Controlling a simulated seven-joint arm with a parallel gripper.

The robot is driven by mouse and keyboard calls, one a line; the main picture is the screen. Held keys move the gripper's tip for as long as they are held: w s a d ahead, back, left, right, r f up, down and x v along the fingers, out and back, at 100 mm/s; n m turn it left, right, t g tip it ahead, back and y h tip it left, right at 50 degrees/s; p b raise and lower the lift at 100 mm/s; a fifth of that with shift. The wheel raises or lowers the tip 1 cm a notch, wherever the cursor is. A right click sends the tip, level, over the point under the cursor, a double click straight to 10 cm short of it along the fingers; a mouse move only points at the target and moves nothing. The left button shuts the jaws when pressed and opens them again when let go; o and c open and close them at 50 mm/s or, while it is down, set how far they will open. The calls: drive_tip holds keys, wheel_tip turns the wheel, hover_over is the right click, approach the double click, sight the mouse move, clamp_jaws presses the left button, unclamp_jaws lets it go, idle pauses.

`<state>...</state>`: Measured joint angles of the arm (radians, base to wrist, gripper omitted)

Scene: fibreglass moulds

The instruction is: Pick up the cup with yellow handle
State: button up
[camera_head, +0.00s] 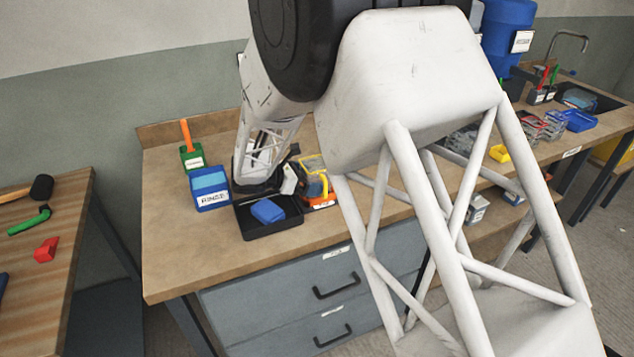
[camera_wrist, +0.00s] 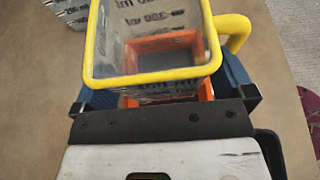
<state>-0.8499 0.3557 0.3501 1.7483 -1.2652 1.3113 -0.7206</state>
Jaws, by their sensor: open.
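The cup with yellow handle (camera_wrist: 152,76) is clear, with a yellow rim, dark printed markings and a yellow handle on its right in the wrist view. In the head view its yellow parts (camera_head: 313,164) show beside my gripper (camera_head: 294,182), at the right of the black tray. In the wrist view my gripper (camera_wrist: 165,88) is open, with blue-grey finger parts on both sides of the cup's near end. I cannot tell whether they touch it. An orange piece (camera_wrist: 165,47) shows through and below the cup. My wrist hides part of the cup in the head view.
A black tray (camera_head: 273,229) holds a blue block (camera_head: 268,211). A blue RINSE bin (camera_head: 209,190) and a green holder (camera_head: 190,157) with an orange handle stand left of my wrist. My arm hides much of the bench's middle. The front left of the bench (camera_head: 180,255) is clear.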

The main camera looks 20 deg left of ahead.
sight(304, 168)
idle(0.3)
drive_tip(key=c, duration=0.9)
drive_tip(key=shift+o, duration=0.2)
drive_tip(key=shift+r, duration=0.1)
drive_tip(key=shift+r, duration=0.4)
wheel_tip(304, 168, up, 3)
drive_tip(key=shift+s+f, duration=0.15)
drive_tip(key=s+d+r, duration=0.1)
drive_tip(key=s+d, duration=0.8)
drive_tip(key=s, duration=0.3)
drive_tip(key=shift+s+d+r, duration=0.15)
drive_tip(key=shift+s+d, duration=0.05)
drive_tip(key=shift+s, duration=0.1)
